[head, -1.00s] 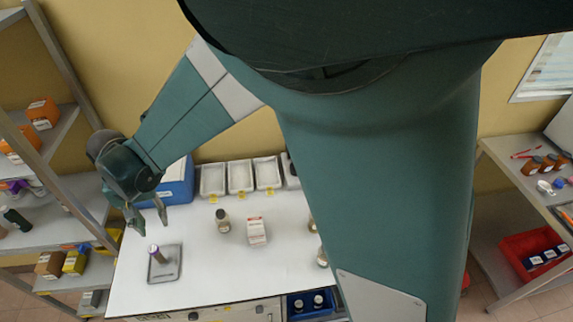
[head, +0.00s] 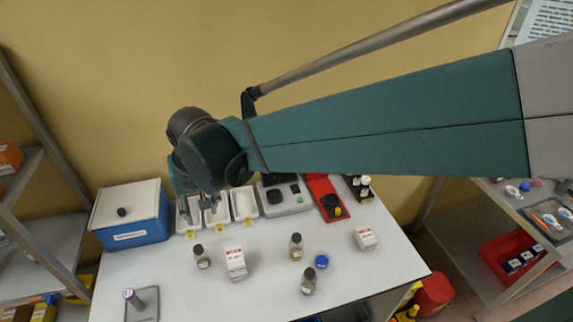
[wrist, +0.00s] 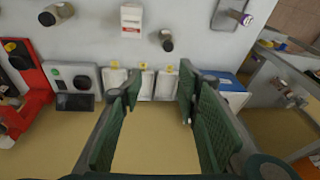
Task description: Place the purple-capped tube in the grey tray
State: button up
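The purple-capped tube (head: 133,299) stands on the small grey tray (head: 152,315) at the front left of the white table. Both also show at the top right of the wrist view, the tube (wrist: 241,18) on the tray (wrist: 222,22). My gripper (head: 203,207) is open and empty, above the back of the table in front of the white trays, well away from the tube. In the wrist view its fingers (wrist: 157,100) are spread wide with nothing between them.
White trays (head: 244,217) with yellow labels line the back edge. A blue box (head: 140,236) stands left of them, a grey device (head: 300,208) and red stand (head: 318,187) right. Vials and a white carton (head: 236,265) stand mid-table. The front left is otherwise clear.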

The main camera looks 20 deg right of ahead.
jog(key=s+d+r+t, duration=0.1)
jog(key=s+d, duration=0.3)
jog(key=d, duration=0.5)
jog(key=s+d+r+t+h, duration=0.1)
jog(key=s+d, duration=0.3)
jog(key=d, duration=0.6)
jog(key=s+d+r+m+t, duration=0.1)
jog(key=s+d, duration=0.3)
jog(key=d, duration=0.5)
jog(key=shift+s+d+r+t, duration=0.3)
jog(key=shift+r+t, duration=0.15)
jog(key=shift+t, duration=0.35)
jog(key=shift+f, duration=0.15)
notch_tip(320, 180, down, 12)
jog(key=b, duration=1.2)
jog(key=shift+f, duration=0.1)
